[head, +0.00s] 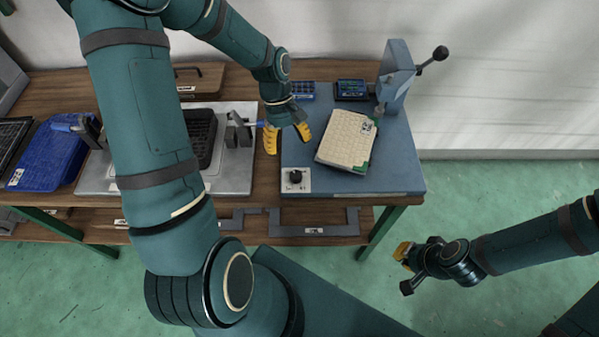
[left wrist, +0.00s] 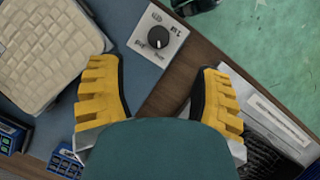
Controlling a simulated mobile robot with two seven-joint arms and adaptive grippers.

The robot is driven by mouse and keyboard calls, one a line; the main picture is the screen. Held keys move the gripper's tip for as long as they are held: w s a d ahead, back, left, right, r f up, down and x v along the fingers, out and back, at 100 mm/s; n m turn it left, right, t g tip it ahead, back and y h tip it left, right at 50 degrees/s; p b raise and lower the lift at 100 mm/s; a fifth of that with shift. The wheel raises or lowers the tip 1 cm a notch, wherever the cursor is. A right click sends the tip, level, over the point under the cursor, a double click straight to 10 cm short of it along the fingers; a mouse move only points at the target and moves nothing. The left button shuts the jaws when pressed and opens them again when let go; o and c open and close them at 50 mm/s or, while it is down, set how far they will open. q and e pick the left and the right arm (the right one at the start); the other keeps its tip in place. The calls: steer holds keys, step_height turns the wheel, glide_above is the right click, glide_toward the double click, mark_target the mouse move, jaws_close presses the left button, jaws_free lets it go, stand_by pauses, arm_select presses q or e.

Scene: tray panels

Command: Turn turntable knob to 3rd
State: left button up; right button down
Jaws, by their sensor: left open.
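The turntable knob (head: 295,176) is a small black dial on a white label plate (head: 304,186) at the front left corner of the blue-grey panel. In the left wrist view the knob (left wrist: 162,40) shows beyond the fingertips, with printed marks around it, too small to read surely. My left gripper (head: 287,139) has yellow fingers, is open and empty, and is behind the knob in the head view, apart from it. My right gripper (head: 405,269) is over the floor at the right, away from the table; its opening is unclear.
A cream ribbed tray (head: 347,140) lies tilted on the blue-grey panel (head: 399,165), right of the knob. A lever press (head: 397,75) stands behind it. A grey fixture with a black tray (head: 199,135) is to the left. Green floor lies in front.

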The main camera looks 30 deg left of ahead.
mark_target(296, 175)
arm_select(q)
steer(key=b+x, duration=0.2)
steer(key=x, duration=0.8)
steer(key=shift+d+f, duration=0.2)
steer(key=shift+f, duration=0.05)
steer(key=shift+c, duration=0.2)
jaws_close()
